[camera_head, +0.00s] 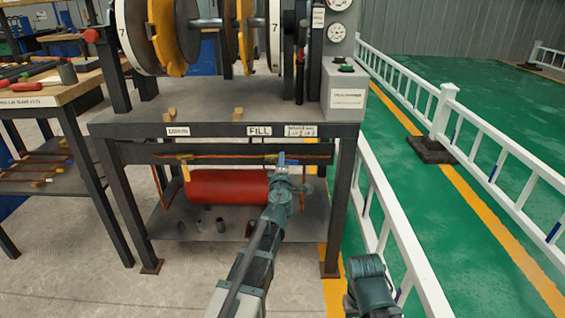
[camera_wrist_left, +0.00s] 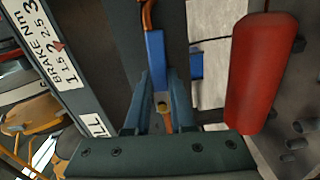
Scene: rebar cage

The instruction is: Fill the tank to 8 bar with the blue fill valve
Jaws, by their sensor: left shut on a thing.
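The red tank (camera_head: 225,187) lies on the lower shelf under the bench; it also shows in the left wrist view (camera_wrist_left: 262,70). The blue fill valve handle (camera_head: 281,158) is under the bench edge, below the FILL label (camera_head: 259,131). In the left wrist view the blue handle (camera_wrist_left: 156,60) points away from between the fingers, with a brass fitting and copper pipe behind. My left gripper (camera_head: 283,170) is shut on the blue handle; its fingers (camera_wrist_left: 160,92) stand on either side of it. My right gripper is not visible; only part of that arm shows at bottom right.
Two round gauges (camera_head: 337,32) sit at the bench's upper right, too small to read. The dark bench (camera_head: 215,116) carries large wheels. Several small cylinders (camera_head: 220,225) stand on the shelf. A white railing (camera_head: 385,215) runs close on the right.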

